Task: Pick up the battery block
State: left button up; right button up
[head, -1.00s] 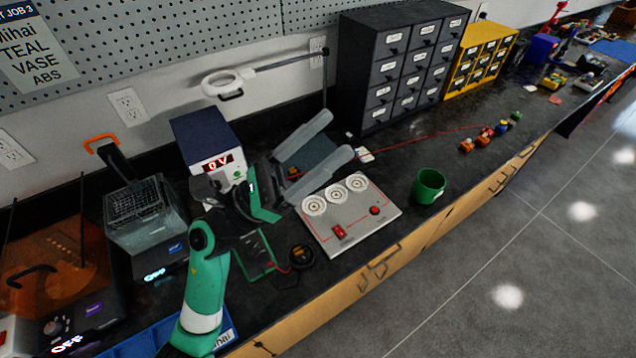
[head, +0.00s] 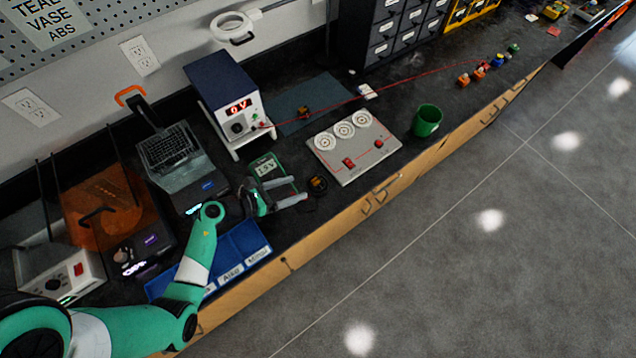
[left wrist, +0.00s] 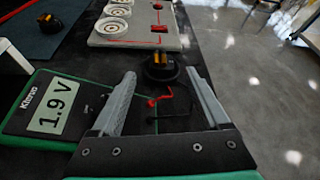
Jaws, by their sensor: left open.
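A small yellow-and-black block on a round black base (head: 316,184) lies on the bench in front of the grey board; it also shows in the left wrist view (left wrist: 163,67). It may be the battery block, but I cannot tell for certain. A similar small orange-and-black block (head: 304,112) lies on the blue-grey mat, also seen in the left wrist view (left wrist: 48,23). My left gripper (head: 300,190) is open and empty. Its fingers point at the round-based piece, which lies just beyond the fingertips in the left wrist view (left wrist: 160,76). My right gripper is out of view.
A green meter (head: 268,168) reading 1.9 V and its leads lie by the gripper. The grey three-dial board (head: 352,163), green cup (head: 427,121), power supply (head: 228,100) and blue tray (head: 247,238) stand around. Several coloured blocks (head: 482,72) sit farther right. The bench's front edge is close.

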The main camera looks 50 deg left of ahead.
aim_at(321, 179)
pick_arm(q)
jog(key=shift+x, duration=0.95)
jog(key=shift+w+d+f+b, duration=0.1)
jog(key=shift+w+f+b, duration=0.1)
jog(key=shift+w+b, duration=0.1)
jog(key=b+x, duration=0.1)
jog(key=x, duration=0.4)
jog(key=shift+r+b, duration=0.1)
jog(key=shift+b, duration=0.25)
grip_shut()
